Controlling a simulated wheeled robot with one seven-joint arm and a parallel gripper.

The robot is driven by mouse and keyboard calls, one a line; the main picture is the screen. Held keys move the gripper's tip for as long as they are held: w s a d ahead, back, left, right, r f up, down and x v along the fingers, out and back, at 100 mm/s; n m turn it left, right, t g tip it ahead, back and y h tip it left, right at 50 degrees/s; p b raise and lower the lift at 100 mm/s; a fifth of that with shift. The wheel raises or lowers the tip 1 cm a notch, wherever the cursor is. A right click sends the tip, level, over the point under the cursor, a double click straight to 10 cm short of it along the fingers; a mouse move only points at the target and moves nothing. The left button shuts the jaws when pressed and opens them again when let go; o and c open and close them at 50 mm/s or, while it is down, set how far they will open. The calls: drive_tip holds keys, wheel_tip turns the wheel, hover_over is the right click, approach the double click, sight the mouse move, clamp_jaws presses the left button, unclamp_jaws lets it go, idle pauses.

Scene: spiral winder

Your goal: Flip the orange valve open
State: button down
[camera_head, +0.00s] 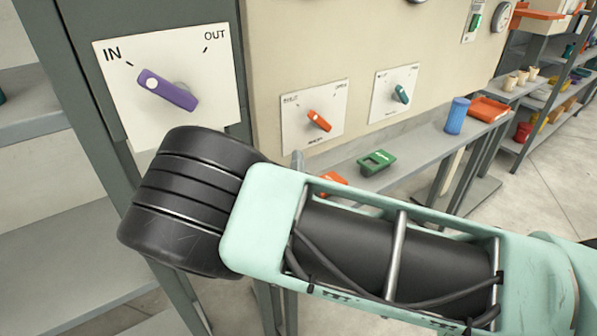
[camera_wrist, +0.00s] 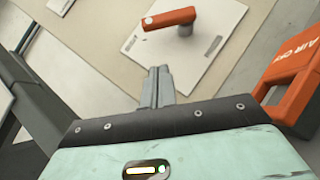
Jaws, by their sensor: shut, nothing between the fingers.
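The orange valve handle (camera_head: 319,121) sits on a white plate (camera_head: 300,140) on the beige panel, tilted with its white-dotted end toward the upper left. In the wrist view the handle (camera_wrist: 170,18) shows near the top, on its round stem, with the plate (camera_wrist: 200,55) behind it. My gripper (camera_wrist: 158,72) is shut and empty, its fingers pointing toward the plate just below the handle in the picture; no contact shows. In the head view my arm hides most of the gripper. The plate's lettering is too small to read surely.
A purple IN/OUT handle (camera_head: 168,90) is at left and a teal handle (camera_head: 401,94) at right. On the shelf below are a green block (camera_head: 377,162), a blue cylinder (camera_head: 457,115) and an orange tray (camera_head: 489,109). An orange AIR OFF piece (camera_wrist: 300,72) lies right of my fingers.

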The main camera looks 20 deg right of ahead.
sight(312, 118)
drive_tip(key=w+d+r+p, duration=0.3)
drive_tip(key=r, duration=0.1)
drive_tip(key=shift+w+d+r, duration=0.3)
drive_tip(key=shift+w, duration=0.05)
drive_tip(key=shift+r+m+g+h+p, duration=0.3)
drive_tip(key=shift+r+m+g+h, duration=0.15)
drive_tip(key=shift+m, duration=0.35)
drive_tip(key=r+m+g+p, duration=0.1)
drive_tip(key=r+m+g+h+p, duration=0.1)
drive_tip(key=m, duration=0.1)
drive_tip(key=shift+w+d+g, duration=0.15)
drive_tip(key=shift+d+g, duration=0.2)
drive_tip(key=w+d+r+m+g+y+p, duration=0.2)
drive_tip(key=d+m+g+y+p, duration=0.2)
drive_tip(key=m, duration=0.5)
drive_tip(key=d+g+p, duration=0.2)
drive_tip(key=g+p, duration=0.1)
drive_tip(key=shift+r+y, duration=0.35)
drive_tip(key=shift+d, duration=0.3)
